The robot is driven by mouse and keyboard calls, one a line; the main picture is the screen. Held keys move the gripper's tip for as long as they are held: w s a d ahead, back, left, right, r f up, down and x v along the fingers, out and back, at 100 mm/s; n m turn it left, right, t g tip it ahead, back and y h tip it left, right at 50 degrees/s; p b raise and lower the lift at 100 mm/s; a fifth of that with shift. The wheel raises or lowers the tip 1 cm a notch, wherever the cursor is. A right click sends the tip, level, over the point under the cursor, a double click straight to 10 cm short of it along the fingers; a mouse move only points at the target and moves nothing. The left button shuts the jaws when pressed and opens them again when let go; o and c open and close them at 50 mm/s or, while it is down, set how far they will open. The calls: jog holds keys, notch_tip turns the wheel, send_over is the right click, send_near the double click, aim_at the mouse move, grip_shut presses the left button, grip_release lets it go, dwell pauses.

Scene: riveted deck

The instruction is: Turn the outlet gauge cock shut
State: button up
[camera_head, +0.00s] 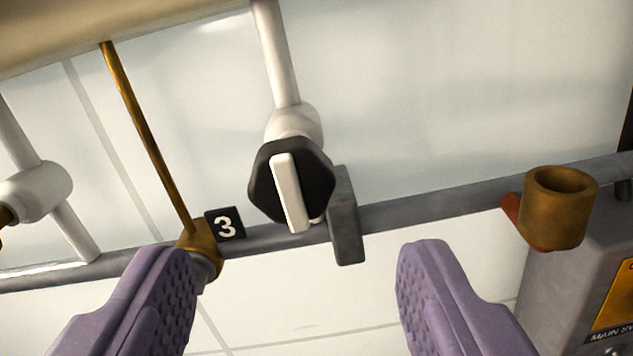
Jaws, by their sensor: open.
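A cock with a black many-sided knob (320,183) and a white raised bar handle (289,192) sits on a white pipe (280,60) near the picture's middle. The bar runs nearly along the pipe, tilted slightly from upright. No label shows whether this is the outlet gauge cock. My gripper (290,265) is open. Its two purple fingers stand apart at the lower left and lower right, below the knob. Nothing is between the fingertips, and neither finger appears to touch the knob.
A grey rail (430,211) crosses behind, with a grey block (345,220) close to the knob. A brass cup (556,212) and grey box (570,285) are right. A white pipe fitting (40,190) is far left.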

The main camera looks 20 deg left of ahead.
aim_at(290, 203)
jog(key=x, duration=0.7)
jog(key=shift+w+a, duration=0.2)
jog(key=shift+w, duration=0.05)
jog(key=c, duration=1)
